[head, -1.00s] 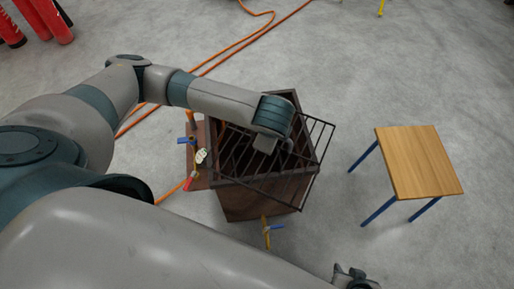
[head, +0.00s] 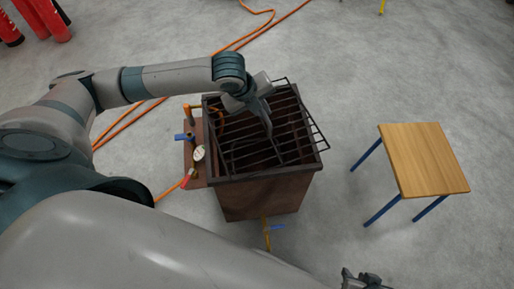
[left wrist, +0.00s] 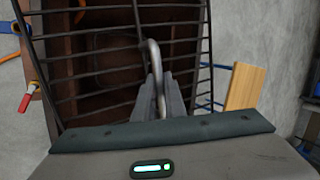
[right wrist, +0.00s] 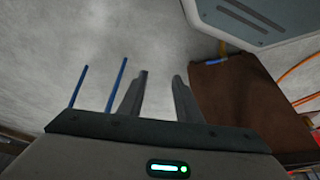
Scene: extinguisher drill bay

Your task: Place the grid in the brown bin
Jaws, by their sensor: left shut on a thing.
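The grid (head: 290,125) is a dark frame of parallel bars with a curved handle (left wrist: 154,58). My left gripper (head: 268,130) is shut on this handle, which shows between its fingers in the left wrist view (left wrist: 160,95). The brown bin (head: 260,198) is an open-topped box beneath the grid. The grid is over the bin's opening, turned relative to it, and its right corner sticks out past the right rim. I cannot tell whether it touches the rim. My right gripper (right wrist: 158,95) is open and empty, in front of the bin.
A small wooden table (head: 425,160) with blue legs stands right of the bin. A side panel with a gauge (head: 198,153) and valves is at the bin's left. Orange hoses (head: 250,35) run across the floor behind. Red extinguishers (head: 48,20) stand at the far left.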

